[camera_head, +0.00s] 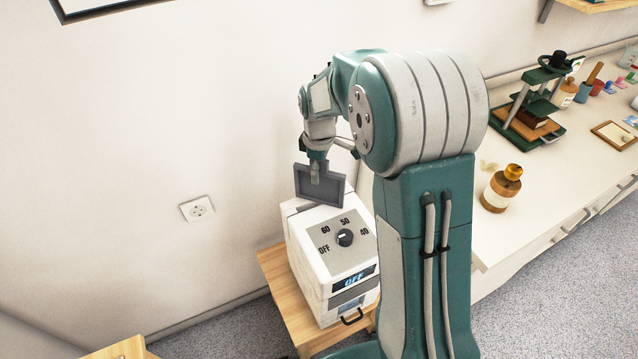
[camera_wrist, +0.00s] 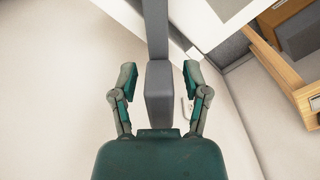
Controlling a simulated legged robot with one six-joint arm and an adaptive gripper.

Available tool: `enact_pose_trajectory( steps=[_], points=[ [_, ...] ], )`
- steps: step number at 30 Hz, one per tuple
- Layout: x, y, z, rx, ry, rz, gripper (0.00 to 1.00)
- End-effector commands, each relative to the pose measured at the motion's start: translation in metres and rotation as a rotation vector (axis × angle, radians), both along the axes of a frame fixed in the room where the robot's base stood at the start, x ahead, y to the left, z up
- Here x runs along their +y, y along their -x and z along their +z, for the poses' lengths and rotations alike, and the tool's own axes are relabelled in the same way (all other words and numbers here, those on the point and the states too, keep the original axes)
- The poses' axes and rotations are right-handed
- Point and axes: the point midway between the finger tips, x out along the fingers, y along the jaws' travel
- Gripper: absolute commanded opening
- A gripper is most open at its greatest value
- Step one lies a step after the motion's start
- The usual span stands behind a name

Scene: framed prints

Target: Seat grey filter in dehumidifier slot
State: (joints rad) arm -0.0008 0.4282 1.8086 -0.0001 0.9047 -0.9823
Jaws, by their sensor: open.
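The grey filter (camera_head: 333,188) is a flat framed panel standing at the rear top of the white dehumidifier (camera_head: 305,250). I cannot tell whether its lower edge is in the slot, which is hidden. The dehumidifier has a dial and a display reading OFF. My gripper (camera_head: 316,176) is over the filter's upper edge. In the wrist view the filter (camera_wrist: 158,92) lies between the two fingers of my gripper (camera_wrist: 160,78), with a gap on each side. The jaws are open. A white part of the dehumidifier (camera_wrist: 205,22) shows at the upper right there.
The dehumidifier stands on a wooden stand (camera_head: 285,300) close to the wall with a socket (camera_head: 197,208). A white counter (camera_head: 515,220) at the right holds a brown-and-cream jar (camera_head: 500,190) and a green press (camera_head: 535,100).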

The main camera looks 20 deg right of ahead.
Motion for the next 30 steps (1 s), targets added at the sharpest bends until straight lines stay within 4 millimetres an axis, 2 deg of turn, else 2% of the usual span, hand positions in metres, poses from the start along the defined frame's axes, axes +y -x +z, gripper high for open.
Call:
enact_pose_trajectory(
  steps=[8,9,12,25,30],
  points=[
    [0.0,0.0,-0.004,0.0,0.0,-0.001,0.6],
    [0.0,0.0,-0.004,0.0,0.0,-0.001,0.42],
    [0.0,0.0,-0.004,0.0,0.0,-0.001,0.0],
    [0.0,0.0,-0.003,0.001,-0.001,-0.001,0.0],
    [0.0,0.0,0.01,-0.003,-0.001,-0.001,0.0]
  ],
)
